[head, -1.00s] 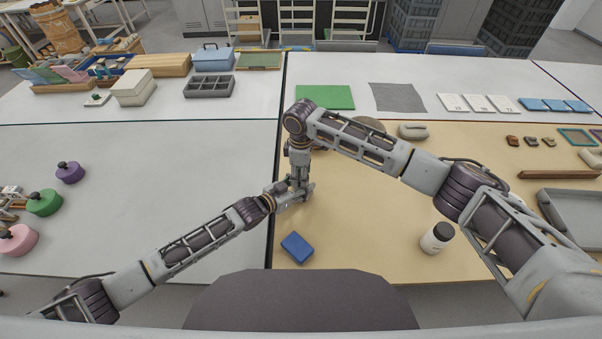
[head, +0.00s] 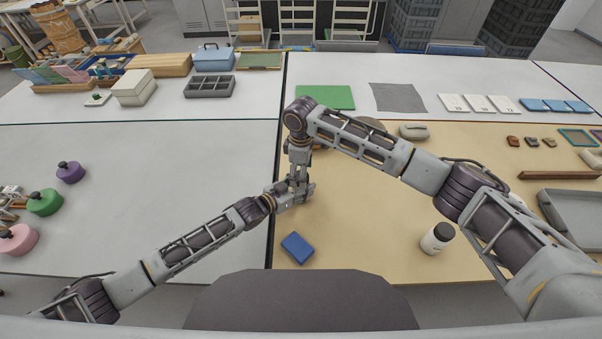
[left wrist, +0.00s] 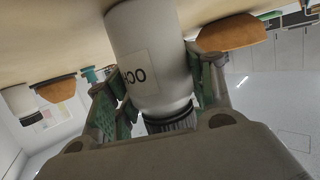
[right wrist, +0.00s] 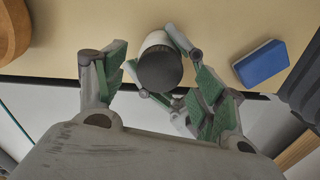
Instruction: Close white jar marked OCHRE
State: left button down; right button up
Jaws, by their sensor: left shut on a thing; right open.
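The white jar (left wrist: 145,50) has a label whose visible letters read "OCH". It also shows in the right wrist view (right wrist: 155,40), with its dark lid (right wrist: 160,72) facing that camera. The ribbed black lid (left wrist: 170,122) sits on the jar's neck; I cannot tell how tight it is. My left gripper (left wrist: 160,85) is shut on the jar's body. My right gripper (right wrist: 158,75) is open, with its fingers on either side of the lid and gaps showing. In the head view, my left gripper (head: 303,193) and right gripper (head: 298,184) meet and hide the jar.
A blue block (head: 297,248) lies just in front of the grippers. Another white jar (head: 437,240) with a black lid stands to the right on the tan mat (head: 370,220). A grey tray (head: 580,215) is at the far right.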

notch_tip(320, 180, up, 11)
dwell(0.6)
pick_arm(q)
jog(key=c, duration=0.5)
grip_release()
jog(key=v, duration=1.2)
jog(key=shift+r, duration=0.1)
dwell(0.8)
